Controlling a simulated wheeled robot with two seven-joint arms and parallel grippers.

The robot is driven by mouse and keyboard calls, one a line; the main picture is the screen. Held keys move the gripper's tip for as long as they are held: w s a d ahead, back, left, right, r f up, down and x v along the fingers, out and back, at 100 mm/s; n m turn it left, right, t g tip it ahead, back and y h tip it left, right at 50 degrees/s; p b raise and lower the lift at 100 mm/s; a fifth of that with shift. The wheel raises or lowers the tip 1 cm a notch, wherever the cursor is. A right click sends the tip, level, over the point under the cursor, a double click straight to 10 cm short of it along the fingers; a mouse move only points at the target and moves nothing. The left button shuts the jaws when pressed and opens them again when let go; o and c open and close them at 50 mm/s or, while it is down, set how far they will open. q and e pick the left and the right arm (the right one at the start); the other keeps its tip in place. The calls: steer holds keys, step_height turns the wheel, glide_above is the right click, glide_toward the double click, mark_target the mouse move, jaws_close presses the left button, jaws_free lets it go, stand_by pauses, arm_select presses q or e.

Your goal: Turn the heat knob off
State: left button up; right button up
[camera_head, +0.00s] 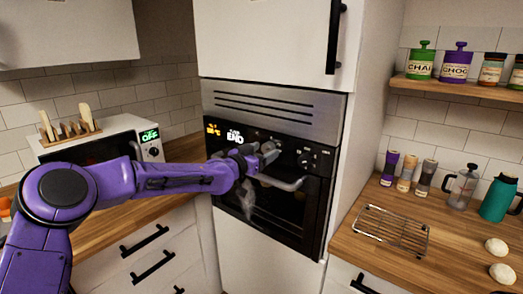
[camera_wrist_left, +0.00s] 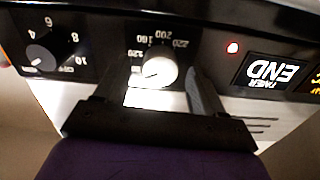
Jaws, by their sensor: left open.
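The heat knob (camera_wrist_left: 160,70), with temperature numbers such as 160, 200 and 220 around it, shows a bright white face on the oven's black control panel in the left wrist view. My left gripper (camera_wrist_left: 158,78) is open, with one finger on each side of this knob. I cannot tell whether the fingers touch it. In the head view my left gripper (camera_head: 265,153) is at the oven panel and largely hides the heat knob. My right gripper is in neither view.
A second knob (camera_wrist_left: 42,58), numbered 4 to 10, sits beside it. A red light (camera_wrist_left: 232,47) is lit near the display (camera_wrist_left: 270,72), which reads END. The oven door handle (camera_head: 281,184) runs just below the panel. A wire rack (camera_head: 391,231) lies on the right counter.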

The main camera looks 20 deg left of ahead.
arm_select(q)
steer(key=c, duration=1.1)
steer(key=shift+o, duration=0.2)
steer(key=shift+n, duration=0.4)
steer(key=shift+n+p, duration=0.45)
steer(key=shift+n, duration=0.55)
steer(key=n, duration=0.2)
steer(key=shift+n, duration=0.3)
steer(key=n, duration=0.2)
steer(key=shift+n, duration=0.4)
steer(key=shift+n+b, duration=0.55)
steer(key=shift+n, duration=1.35)
